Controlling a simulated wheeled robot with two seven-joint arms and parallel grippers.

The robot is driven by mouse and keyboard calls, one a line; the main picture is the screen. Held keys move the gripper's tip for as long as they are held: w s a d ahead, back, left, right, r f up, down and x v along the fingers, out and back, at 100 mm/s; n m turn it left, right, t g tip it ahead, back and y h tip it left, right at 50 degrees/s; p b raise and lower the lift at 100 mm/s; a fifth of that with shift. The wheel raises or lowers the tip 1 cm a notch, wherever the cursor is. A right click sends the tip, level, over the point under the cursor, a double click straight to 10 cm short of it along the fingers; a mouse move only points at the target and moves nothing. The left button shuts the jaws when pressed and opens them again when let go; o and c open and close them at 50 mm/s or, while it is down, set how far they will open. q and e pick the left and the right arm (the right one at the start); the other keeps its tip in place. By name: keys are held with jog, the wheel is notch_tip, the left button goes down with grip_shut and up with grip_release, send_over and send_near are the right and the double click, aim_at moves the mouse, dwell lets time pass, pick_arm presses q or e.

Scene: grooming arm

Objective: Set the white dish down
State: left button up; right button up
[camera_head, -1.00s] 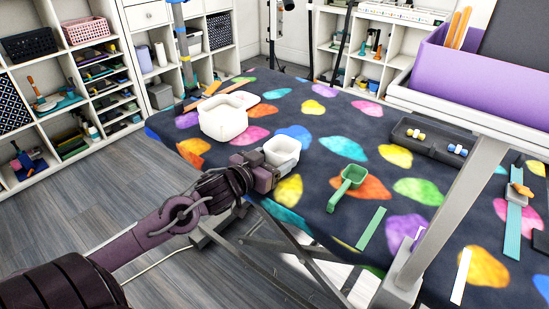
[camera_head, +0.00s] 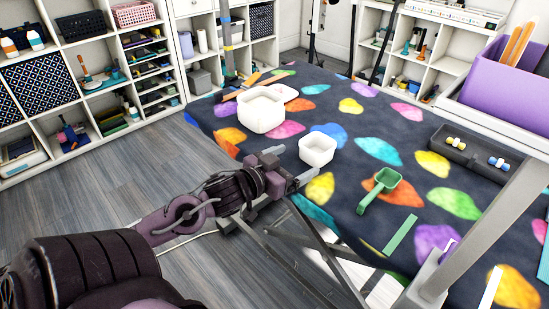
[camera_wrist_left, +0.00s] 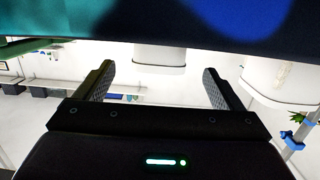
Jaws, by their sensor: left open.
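The small white dish (camera_head: 317,152) stands upright on the dark patterned tablecloth (camera_head: 340,105), near its left front edge. My left gripper (camera_head: 290,165) is open and empty, just to the left of the dish, with a small gap. In the left wrist view, which looks upside down, the open fingers (camera_wrist_left: 157,70) have a white rounded thing, likely the dish (camera_wrist_left: 158,57), ahead between them. My right gripper is not in view.
A larger white tub (camera_head: 261,112) stands behind the dish to the left. A green scoop (camera_head: 381,188) lies to the right, with a green strip (camera_head: 399,235) nearer. A dark tray (camera_head: 470,154) and a purple bin (camera_head: 512,88) are farther right.

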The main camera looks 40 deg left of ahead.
pick_arm(q)
jog(key=shift+s+a+r+p, duration=0.1)
jog(key=shift+s+r+p, duration=0.1)
jog(key=shift+s, duration=0.8)
jog(key=shift+s+a+r+p, duration=0.1)
jog(key=shift+s+p, duration=0.05)
jog(key=shift+s, duration=0.8)
jog(key=shift+s+a+r+p, duration=0.1)
jog(key=shift+s+r+p, duration=0.1)
jog(key=shift+s, duration=0.8)
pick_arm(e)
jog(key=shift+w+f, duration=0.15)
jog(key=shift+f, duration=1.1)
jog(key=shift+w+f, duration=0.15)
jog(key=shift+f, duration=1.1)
pick_arm(q)
jog(key=shift+f, duration=0.1)
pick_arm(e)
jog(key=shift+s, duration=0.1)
